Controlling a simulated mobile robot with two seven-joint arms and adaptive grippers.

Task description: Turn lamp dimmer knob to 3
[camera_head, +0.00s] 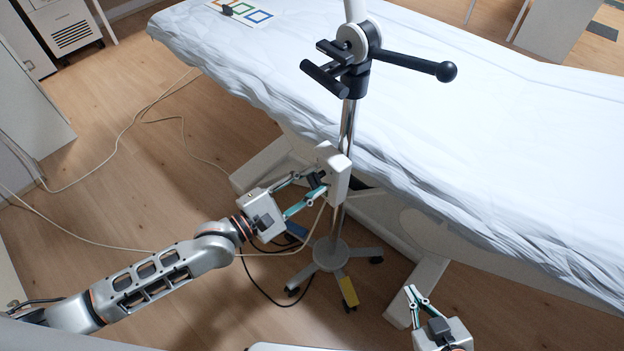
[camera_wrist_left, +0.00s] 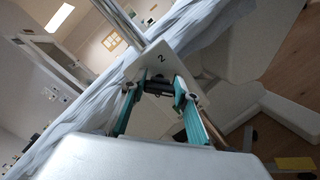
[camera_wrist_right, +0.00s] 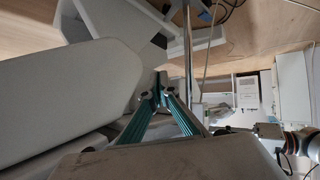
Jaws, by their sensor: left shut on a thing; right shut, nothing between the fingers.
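The dimmer box (camera_head: 337,165) is a white box fixed on the chrome lamp pole (camera_head: 348,125) beside the couch. Its dark knob (camera_wrist_left: 158,82) faces my left arm, and a printed "2" shows above the knob in the left wrist view. My left gripper (camera_head: 317,184) is shut on the knob, with one finger on each side of it. The knob's pointer and the other numbers cannot be made out. My right gripper (camera_head: 412,291) is shut and empty, low at the front of the couch; its tips meet in the right wrist view (camera_wrist_right: 155,92).
The couch (camera_head: 480,130) with its pale sheet fills the right and back. A black handle with a ball end (camera_head: 446,71) sticks out from the pole's upper clamp. The wheeled lamp base (camera_head: 330,254) and several cables lie on the wooden floor. Floor at left is mostly clear.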

